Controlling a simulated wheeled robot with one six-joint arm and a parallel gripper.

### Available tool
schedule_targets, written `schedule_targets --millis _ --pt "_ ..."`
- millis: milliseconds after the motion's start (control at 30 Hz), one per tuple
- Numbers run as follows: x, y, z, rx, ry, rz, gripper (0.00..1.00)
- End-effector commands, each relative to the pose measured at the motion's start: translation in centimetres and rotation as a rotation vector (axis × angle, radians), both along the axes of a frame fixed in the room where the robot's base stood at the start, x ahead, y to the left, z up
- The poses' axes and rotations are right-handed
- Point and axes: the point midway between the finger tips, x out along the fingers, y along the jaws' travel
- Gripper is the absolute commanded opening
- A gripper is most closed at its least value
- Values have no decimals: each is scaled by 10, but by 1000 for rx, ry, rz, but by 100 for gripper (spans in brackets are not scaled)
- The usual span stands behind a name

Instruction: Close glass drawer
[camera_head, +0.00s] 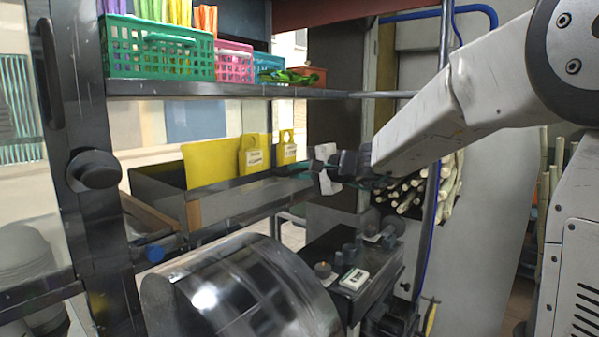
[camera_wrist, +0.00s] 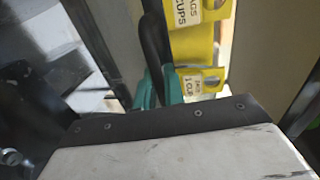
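The drawer (camera_head: 235,205) is a long grey metal tray with a tall yellow panel and yellow labelled holders standing in or behind it. It sits below the shelf in the head view, with its long side facing me. My gripper (camera_head: 335,170) is at the drawer's right end, beside a small white piece. In the wrist view, the teal fingers of my gripper (camera_wrist: 158,88) stand on either side of a dark curved bar (camera_wrist: 154,42), which may be a handle. I cannot tell whether they press on it. Yellow labelled holders (camera_wrist: 195,85) show just beyond the fingers.
A shelf (camera_head: 240,89) with coloured baskets (camera_head: 160,48) runs above the drawer. A large shiny metal drum (camera_head: 250,290) stands in front below. A dark upright post (camera_head: 85,150) is at left. Cane stalks (camera_head: 415,190) lie behind my arm.

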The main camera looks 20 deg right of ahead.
Motion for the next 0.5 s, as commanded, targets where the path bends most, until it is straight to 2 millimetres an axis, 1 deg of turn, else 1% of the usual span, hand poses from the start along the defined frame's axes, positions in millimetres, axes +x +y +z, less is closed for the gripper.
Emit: schedule_targets --millis 167,400,500 --pt "2 1 0 -1 1 0 0" --pt "21 14 0 0 0 0 0" --pt "25 16 0 0 -1 -1 0"
